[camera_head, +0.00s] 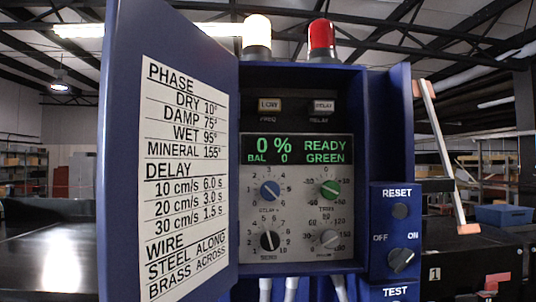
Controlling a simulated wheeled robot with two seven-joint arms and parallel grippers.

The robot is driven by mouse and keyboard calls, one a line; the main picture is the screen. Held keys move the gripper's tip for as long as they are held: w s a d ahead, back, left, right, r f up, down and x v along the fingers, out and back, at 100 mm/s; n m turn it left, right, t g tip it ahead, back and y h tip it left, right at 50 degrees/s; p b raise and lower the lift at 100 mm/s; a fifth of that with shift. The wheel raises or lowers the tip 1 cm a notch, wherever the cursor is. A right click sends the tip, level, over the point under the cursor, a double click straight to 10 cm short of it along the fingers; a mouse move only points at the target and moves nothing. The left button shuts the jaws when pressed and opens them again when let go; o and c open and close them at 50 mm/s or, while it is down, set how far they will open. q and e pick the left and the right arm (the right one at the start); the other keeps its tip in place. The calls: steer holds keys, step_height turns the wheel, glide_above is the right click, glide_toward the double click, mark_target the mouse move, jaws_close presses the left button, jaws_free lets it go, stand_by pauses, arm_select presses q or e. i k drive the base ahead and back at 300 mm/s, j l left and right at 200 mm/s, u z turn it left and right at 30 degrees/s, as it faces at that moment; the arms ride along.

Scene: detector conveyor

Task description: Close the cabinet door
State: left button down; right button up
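The blue cabinet (303,72) stands upright in the middle of the head view. Its blue door (131,35) is open, swung out to the left of the opening and toward me. The door's inner face carries a white printed chart (185,180) with phase, delay and wire lines. Inside the cabinet the control panel (298,205) is exposed, with a green-lettered display (297,150) reading 0 % READY GREEN and several knobs. Neither of my grippers shows in the view, and nothing visible touches the door.
A white lamp (257,37) and a red lamp (322,40) stand on the cabinet top. A blue switch box (396,225) with RESET and OFF/ON controls is at its right. A slanted white bar (446,155) stands further right. A dark flat surface (50,258) lies left of the door.

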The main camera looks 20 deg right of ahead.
mark_target(169, 226)
steer(key=i+j, duration=0.15)
steer(key=j, duration=0.15)
steer(key=i+j+z, duration=0.1)
steer(key=j, duration=0.2)
steer(key=i+j, duration=0.2)
steer(key=j, duration=0.15)
steer(key=i+j, duration=0.15)
steer(key=j, duration=0.15)
steer(key=i+j+z, duration=0.1)
steer(key=j, duration=0.2)
steer(key=j+z, duration=0.1)
steer(key=z, duration=1.65)
steer(key=k+j+z, duration=0.15)
steer(key=z, duration=0.15)
steer(key=k+j, duration=0.05)
steer(key=j, duration=0.05)
